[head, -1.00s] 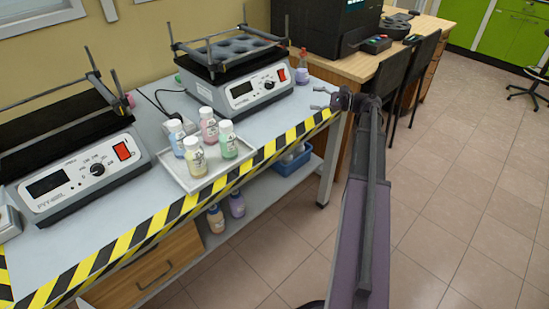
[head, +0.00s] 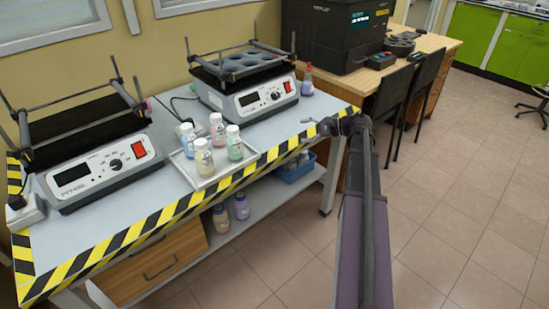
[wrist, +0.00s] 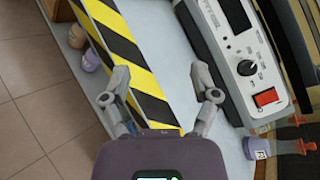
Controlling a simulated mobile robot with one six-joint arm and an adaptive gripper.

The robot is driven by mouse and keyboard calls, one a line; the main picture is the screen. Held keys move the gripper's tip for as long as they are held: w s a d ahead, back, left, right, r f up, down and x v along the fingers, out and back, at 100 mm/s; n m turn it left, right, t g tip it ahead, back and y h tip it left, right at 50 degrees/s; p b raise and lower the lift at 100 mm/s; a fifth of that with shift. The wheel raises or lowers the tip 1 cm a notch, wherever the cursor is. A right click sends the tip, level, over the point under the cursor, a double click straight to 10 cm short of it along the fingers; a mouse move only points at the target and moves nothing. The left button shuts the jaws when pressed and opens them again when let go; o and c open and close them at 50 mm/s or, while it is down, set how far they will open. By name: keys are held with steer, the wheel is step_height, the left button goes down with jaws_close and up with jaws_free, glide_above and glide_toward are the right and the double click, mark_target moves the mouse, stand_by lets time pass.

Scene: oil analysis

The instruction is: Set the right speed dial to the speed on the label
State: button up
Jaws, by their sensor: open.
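The right shaker (head: 245,101) is a grey-white box carrying a dark rack, at the back right of the bench. Its front has a dark display (head: 249,100), a black speed dial (head: 275,96) and a red switch (head: 288,87). In the wrist view the dial (wrist: 246,67) lies to the right, between the display (wrist: 236,14) and the red switch (wrist: 266,97). My gripper (wrist: 159,82) is open and empty, over the striped bench edge and apart from the dial. In the head view its fingers (head: 318,125) are near the bench's right corner. I cannot read a speed label.
A left shaker (head: 90,172) has its own dial (head: 116,164). A tray (head: 200,181) with several capped bottles stands between the shakers. A bottle with a red cap (head: 307,82) stands beside the right shaker. The floor (head: 450,200) to the right is open.

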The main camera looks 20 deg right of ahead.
steer(key=s+a+f+n+g+h+p, duration=0.1)
steer(key=a, duration=0.3)
steer(key=s+a+f+n+g+h+p, duration=0.1)
steer(key=s+a+n+g, duration=0.1)
steer(key=a, duration=0.2)
steer(key=s+a+f+n+g+h+p, duration=0.1)
steer(key=a, duration=0.3)
steer(key=shift+s+a+n, duration=0.2)
steer(key=shift+a+n, duration=0.1)
steer(key=shift+n, duration=0.1)
steer(key=shift+s+a+f+g+p, duration=0.25)
steer(key=shift+a+f+g+p, duration=0.1)
steer(key=shift+a, duration=0.1)
steer(key=shift+n, duration=0.3)
